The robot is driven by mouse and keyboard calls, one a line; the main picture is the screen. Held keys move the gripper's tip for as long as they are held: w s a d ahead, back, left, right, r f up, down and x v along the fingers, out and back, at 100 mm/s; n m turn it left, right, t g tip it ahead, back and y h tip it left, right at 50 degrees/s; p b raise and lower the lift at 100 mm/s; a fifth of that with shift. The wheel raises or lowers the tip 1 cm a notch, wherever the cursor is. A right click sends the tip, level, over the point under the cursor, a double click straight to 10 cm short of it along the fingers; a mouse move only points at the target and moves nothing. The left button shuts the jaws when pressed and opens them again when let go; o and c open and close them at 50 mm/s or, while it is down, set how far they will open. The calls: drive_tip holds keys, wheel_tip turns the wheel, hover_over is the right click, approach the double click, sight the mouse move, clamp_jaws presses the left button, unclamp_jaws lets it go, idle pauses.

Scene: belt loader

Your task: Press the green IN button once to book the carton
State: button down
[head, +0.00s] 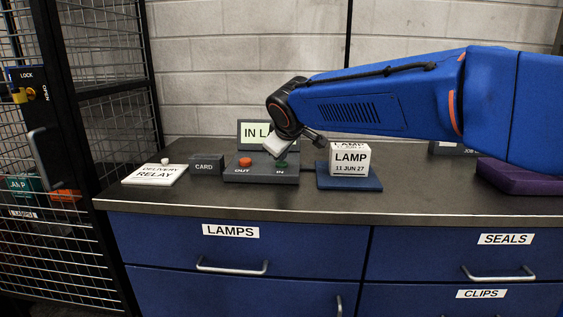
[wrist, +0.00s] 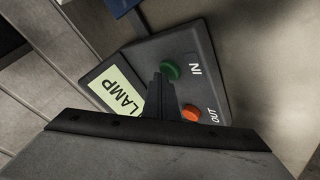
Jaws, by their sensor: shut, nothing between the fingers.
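The green IN button (head: 281,164) is on the right of a dark sloped control box (head: 240,177) on the counter. It also shows in the wrist view (wrist: 171,70), just beyond my fingertips. The red OUT button (head: 245,162) is on the left of the box. My gripper (head: 282,154) is shut and empty, pointing down right over the IN button. In the wrist view the closed fingers (wrist: 158,82) overlap the button's edge; I cannot tell whether they touch it. The white carton (head: 350,160) marked LAMP, 11 JUN 27, stands upright on a blue pad (head: 350,182).
A card holder (head: 207,164) and a white DELIVERY RELAY plate (head: 155,174) are to the left. A purple pad (head: 520,178) lies to the right. A mesh cage stands far left.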

sight(282, 165)
idle(0.3)
drive_tip(key=shift+r, duration=0.95)
wheel_tip(282, 165, up, 5)
idle(0.4)
drive_tip(key=shift+s, duration=0.1)
idle(0.5)
